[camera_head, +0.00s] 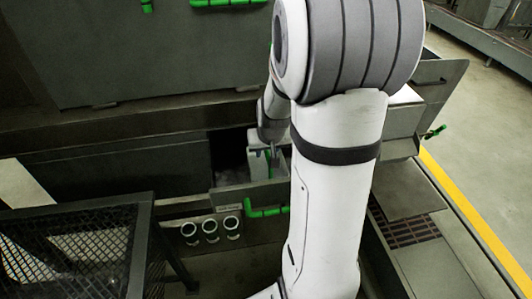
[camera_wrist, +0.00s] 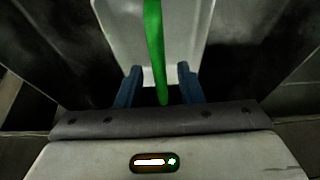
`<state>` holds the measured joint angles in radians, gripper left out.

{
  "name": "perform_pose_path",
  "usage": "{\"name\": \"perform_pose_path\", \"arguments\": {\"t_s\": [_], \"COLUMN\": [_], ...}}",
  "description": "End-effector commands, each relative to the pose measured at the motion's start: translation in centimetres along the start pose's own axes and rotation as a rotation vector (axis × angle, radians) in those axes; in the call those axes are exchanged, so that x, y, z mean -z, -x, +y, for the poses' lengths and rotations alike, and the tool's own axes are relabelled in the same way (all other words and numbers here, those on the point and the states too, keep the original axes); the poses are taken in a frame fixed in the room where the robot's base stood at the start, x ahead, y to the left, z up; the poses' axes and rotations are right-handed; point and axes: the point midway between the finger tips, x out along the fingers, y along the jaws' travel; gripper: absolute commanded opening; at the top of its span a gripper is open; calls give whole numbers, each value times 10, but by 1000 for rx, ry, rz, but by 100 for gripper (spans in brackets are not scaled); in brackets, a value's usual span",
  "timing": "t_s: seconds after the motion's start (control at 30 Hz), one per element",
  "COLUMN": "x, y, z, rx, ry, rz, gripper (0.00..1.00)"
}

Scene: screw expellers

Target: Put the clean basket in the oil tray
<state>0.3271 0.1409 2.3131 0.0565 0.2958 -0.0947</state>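A pale basket with a green handle (camera_head: 258,166) stands in the dark opening near the centre of the head view. In the wrist view the pale basket (camera_wrist: 125,28) fills the upper middle, and its green handle (camera_wrist: 154,45) runs down between my fingers. My gripper (camera_wrist: 158,85) is open, with its blue fingers on either side of the handle and a gap on each side. In the head view my gripper (camera_head: 273,150) is small and partly hidden by my arm, just above the basket. A metal tray front (camera_head: 235,198), perhaps the oil tray, lies just below the basket; I cannot tell whether the basket is inside it.
A green bent handle (camera_head: 262,211) sticks out from the tray front. Several pale round cups (camera_head: 210,230) stand in front of it. A black mesh frame (camera_head: 75,245) is at lower left. Dark machine walls (camera_head: 150,50) close off the back. Open floor (camera_head: 490,90) lies at right.

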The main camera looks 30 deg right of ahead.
Motion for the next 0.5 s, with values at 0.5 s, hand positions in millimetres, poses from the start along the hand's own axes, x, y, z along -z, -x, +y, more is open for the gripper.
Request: {"name": "perform_pose_path", "arguments": {"t_s": [0.5], "x": [-1], "y": [84], "z": [-2], "rx": [2], "ry": [4], "rz": [0], "gripper": [34]}}
